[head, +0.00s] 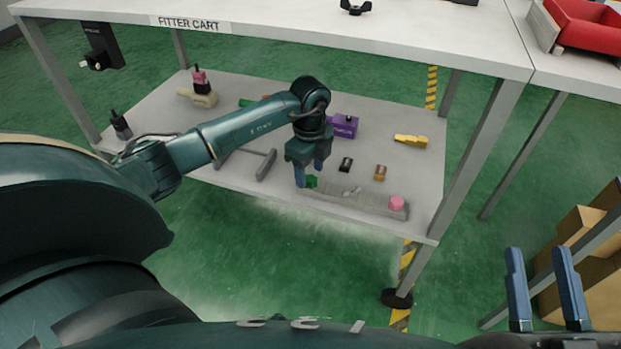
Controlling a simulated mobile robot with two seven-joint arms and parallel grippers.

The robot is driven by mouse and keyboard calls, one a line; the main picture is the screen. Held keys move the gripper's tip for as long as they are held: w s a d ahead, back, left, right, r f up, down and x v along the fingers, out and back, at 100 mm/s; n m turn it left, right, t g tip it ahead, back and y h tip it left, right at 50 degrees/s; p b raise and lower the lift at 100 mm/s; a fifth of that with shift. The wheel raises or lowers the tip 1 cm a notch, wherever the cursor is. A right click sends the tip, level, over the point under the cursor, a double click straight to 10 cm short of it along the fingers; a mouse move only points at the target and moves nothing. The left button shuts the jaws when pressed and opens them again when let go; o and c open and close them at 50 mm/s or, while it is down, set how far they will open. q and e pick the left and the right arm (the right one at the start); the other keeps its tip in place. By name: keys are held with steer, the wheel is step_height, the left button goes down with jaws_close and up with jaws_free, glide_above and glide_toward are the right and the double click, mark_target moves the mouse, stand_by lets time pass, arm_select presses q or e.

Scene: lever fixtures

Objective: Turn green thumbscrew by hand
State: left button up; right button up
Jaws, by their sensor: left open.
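A green thumbscrew (312,182) shows as a small green patch at the left end of a long grey bar fixture (350,198) on the cart's lower shelf. My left gripper (309,176) points down right at it, with its fingers open. One finger stands just left of the green piece, and the gripper partly hides it. I cannot tell whether the fingers touch it. My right gripper (546,290) is at the lower right, off the cart, with its two blue fingers apart and nothing between them.
On the lower shelf (225,180), a pink knob (397,202) sits at the bar's right end. A purple block (344,126), a yellow piece (410,140) and small black and brown blocks stand behind. Cart legs flank the shelf.

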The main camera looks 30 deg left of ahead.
arm_select(q)
steer(key=shift+f, duration=0.75)
arm_select(e)
steer(key=shift+w+r+n+y, duration=0.15)
steer(key=shift+r+n+y, duration=0.15)
steer(key=shift+r+n, duration=0.15)
arm_select(q)
steer(key=shift+c, duration=0.5)
steer(key=c, duration=0.9)
arm_select(e)
steer(key=shift+r+t, duration=0.1)
steer(key=shift+t, duration=0.2)
arm_select(q)
steer(key=shift+r+m, duration=0.1)
steer(key=shift+m, duration=0.2)
